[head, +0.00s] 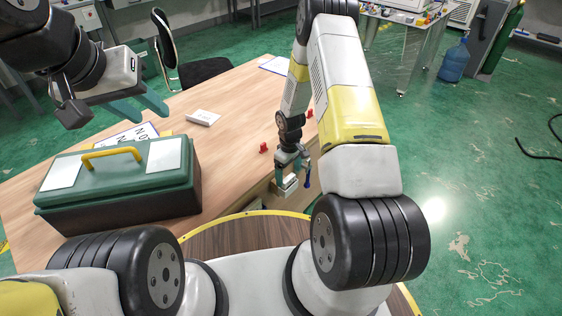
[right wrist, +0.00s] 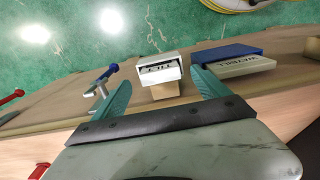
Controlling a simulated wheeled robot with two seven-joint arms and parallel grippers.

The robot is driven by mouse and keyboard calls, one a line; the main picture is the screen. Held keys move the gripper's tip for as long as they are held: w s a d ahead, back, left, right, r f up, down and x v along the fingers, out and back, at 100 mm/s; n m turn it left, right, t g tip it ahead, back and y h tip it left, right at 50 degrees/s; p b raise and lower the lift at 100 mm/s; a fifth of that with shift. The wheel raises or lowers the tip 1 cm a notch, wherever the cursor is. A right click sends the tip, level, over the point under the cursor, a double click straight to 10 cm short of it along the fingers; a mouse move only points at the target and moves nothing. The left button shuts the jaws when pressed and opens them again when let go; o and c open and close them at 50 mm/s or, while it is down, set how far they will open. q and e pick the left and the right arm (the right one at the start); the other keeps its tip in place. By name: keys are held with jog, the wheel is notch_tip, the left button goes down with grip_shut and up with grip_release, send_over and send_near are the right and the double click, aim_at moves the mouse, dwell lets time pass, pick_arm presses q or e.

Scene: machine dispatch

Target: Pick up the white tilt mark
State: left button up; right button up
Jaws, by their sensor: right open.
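The white tilt mark (right wrist: 158,66) is a small white box-like piece with a dark label reading "TILT". In the right wrist view it sits at a tan block, ahead of and between the fingertips of my right gripper (right wrist: 160,82). The teal fingers are apart and I see no contact with it. In the head view my right gripper (head: 292,180) points down near the table edge, and a white piece shows at its fingertips. My left gripper (head: 148,106) is open and empty above the table, behind the green toolbox.
A blue and white labelled piece (right wrist: 235,62) lies just right of the tilt mark. A blue-handled pin (right wrist: 104,77) is on the left. The toolbox (head: 125,180) stands at the table's left. A white box (head: 203,117) and small red pieces (head: 263,148) lie on the wooden table (head: 225,160).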

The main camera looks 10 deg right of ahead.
jog(key=shift+f, duration=0.95)
jog(key=shift+c, duration=0.4)
grip_shut()
jog(key=shift+r, duration=0.15)
